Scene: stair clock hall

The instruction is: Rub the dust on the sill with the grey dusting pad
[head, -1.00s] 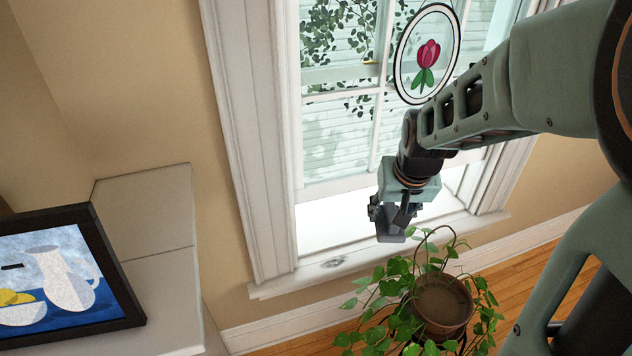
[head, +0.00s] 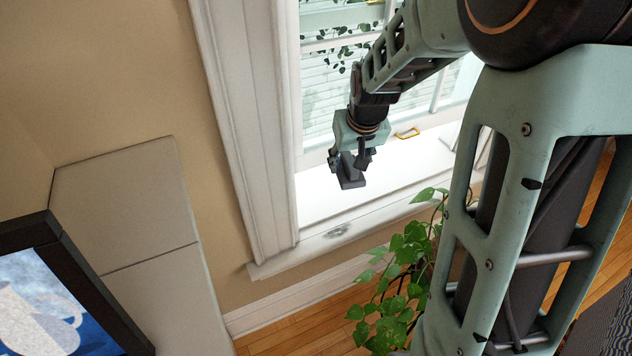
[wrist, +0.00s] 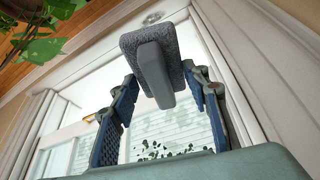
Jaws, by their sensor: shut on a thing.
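The grey dusting pad (head: 351,184) hangs under my gripper (head: 351,160), which is shut on its handle. In the wrist view the pad (wrist: 135,40) has a fuzzy face, and its smooth handle sits between the fingers (wrist: 160,90). The pale window sill (head: 390,222) runs below the window. A dark grey dust smudge (head: 336,231) lies near its left end; it also shows in the wrist view (wrist: 153,18), just beyond the pad. The pad looks apart from the sill, above and behind the smudge in the head view.
A leafy potted plant (head: 400,290) stands in front of the sill, partly hidden by my arm. The window's thick left casing (head: 240,130) rises beside the smudge. A pale ledge (head: 135,215) and a framed picture (head: 40,300) are at left. A yellow handle (head: 407,133) is behind my gripper.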

